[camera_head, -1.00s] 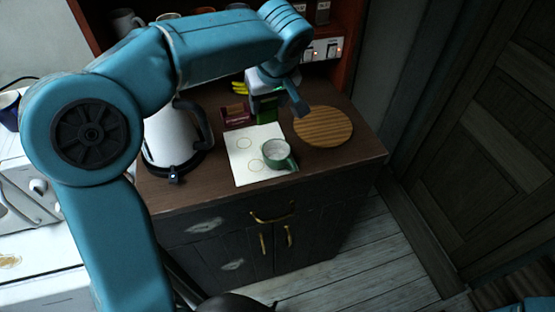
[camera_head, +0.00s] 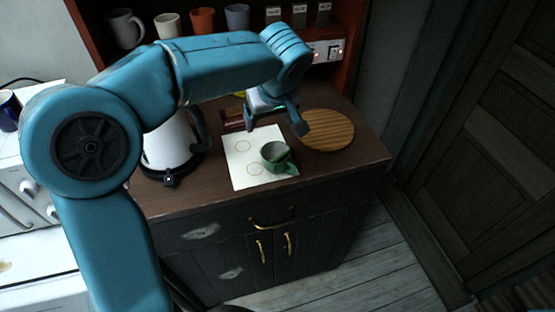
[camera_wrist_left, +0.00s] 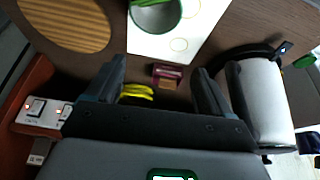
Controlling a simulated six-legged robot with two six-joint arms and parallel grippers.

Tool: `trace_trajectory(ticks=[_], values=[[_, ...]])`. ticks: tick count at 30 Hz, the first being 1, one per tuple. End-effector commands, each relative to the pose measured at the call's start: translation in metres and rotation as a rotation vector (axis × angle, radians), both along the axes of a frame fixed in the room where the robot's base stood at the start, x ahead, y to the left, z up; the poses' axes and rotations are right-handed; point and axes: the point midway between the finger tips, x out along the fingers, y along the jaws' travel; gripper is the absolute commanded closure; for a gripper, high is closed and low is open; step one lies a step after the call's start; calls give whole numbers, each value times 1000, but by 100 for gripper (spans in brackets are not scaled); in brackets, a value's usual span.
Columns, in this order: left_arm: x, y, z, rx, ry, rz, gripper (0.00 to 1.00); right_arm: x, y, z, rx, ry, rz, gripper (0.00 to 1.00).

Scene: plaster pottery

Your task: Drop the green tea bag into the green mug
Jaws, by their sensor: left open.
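The green mug (camera_head: 268,151) stands upright on the white sheet on the counter, handle toward the right; its rim also shows at the top of the left wrist view (camera_wrist_left: 178,22). A green shape (camera_head: 282,157) shows inside the mug in the head view and looks like the green tea bag, though its details are too small to read. My left gripper (camera_head: 275,124) is above and behind the mug, its fingers spread. In the left wrist view its two fingers (camera_wrist_left: 157,92) are wide apart with nothing held between them. My right gripper is out of view.
A white kettle (camera_head: 168,146) stands left of the sheet (camera_head: 240,171), and a round wooden board (camera_head: 330,130) lies to the right. A dark red box (camera_wrist_left: 168,71) and a yellow item (camera_wrist_left: 136,92) are behind the mug. Several cups line the back shelf.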

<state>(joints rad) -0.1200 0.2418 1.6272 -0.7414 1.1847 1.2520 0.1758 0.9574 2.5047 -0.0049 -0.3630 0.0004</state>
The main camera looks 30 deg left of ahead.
Motion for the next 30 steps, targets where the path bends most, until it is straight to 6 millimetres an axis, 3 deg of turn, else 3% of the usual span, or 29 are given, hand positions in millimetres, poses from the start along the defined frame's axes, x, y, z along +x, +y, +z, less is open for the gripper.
trace_trajectory(ticks=[7, 21, 30], values=[[-4, -7, 21, -1, -4, -1, 18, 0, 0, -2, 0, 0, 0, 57], [-31, -42, 129, -2, -3, -2, 18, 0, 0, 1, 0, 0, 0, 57], [-37, -49, 151, -1, 1, 0, 18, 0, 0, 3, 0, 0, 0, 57]])
